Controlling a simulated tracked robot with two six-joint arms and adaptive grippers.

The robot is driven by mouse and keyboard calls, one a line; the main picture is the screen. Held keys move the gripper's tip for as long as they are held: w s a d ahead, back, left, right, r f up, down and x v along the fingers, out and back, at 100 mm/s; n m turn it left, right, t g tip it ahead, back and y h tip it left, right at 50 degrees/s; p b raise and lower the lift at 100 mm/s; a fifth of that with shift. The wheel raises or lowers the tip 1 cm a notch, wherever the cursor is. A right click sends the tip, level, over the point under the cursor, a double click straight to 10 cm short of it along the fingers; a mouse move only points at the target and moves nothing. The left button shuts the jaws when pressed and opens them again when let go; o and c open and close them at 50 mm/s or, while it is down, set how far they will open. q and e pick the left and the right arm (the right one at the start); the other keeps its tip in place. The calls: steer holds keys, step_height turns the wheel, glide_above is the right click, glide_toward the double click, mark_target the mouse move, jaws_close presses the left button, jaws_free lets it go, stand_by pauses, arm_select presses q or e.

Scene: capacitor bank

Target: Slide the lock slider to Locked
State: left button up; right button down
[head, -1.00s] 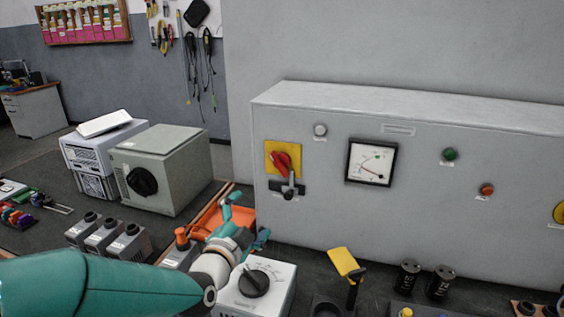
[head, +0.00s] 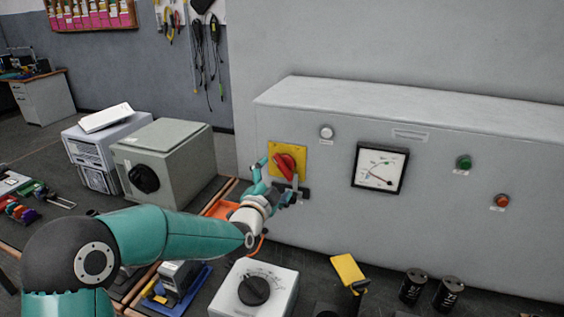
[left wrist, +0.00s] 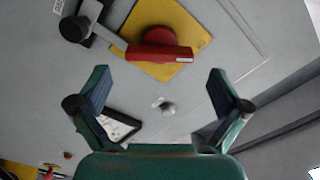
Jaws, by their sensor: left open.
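The lock slider is a small black plate (head: 304,193) with a grey upright bar (head: 295,182), on the grey cabinet front below the red rotary switch (head: 285,166) on its yellow plate (head: 301,151). My left gripper (head: 277,182) is open in front of the switch and slider, covering part of the slider in the head view. In the left wrist view the open fingers (left wrist: 160,85) have nothing between them but cabinet front. There the red handle (left wrist: 160,53) lies beyond the fingertips, and the slider's black knob (left wrist: 75,28) and grey bar (left wrist: 107,38) are at upper left.
A dial meter (head: 380,168), a white lamp (head: 326,132), a green button (head: 463,162) and a red one (head: 502,200) are on the cabinet. Below stand a white dial box (head: 278,286), a yellow-topped tool (head: 348,269) and black capacitors (head: 413,286). An orange tray (head: 221,209) lies behind my left arm.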

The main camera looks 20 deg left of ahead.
mark_target(281, 170)
arm_select(q)
steer(key=w+p, duration=0.1)
steer(key=w, duration=0.5)
steer(key=shift+w+d+f, duration=0.1)
steer(key=shift+w+d, duration=0.05)
steer(key=shift+w, duration=0.1)
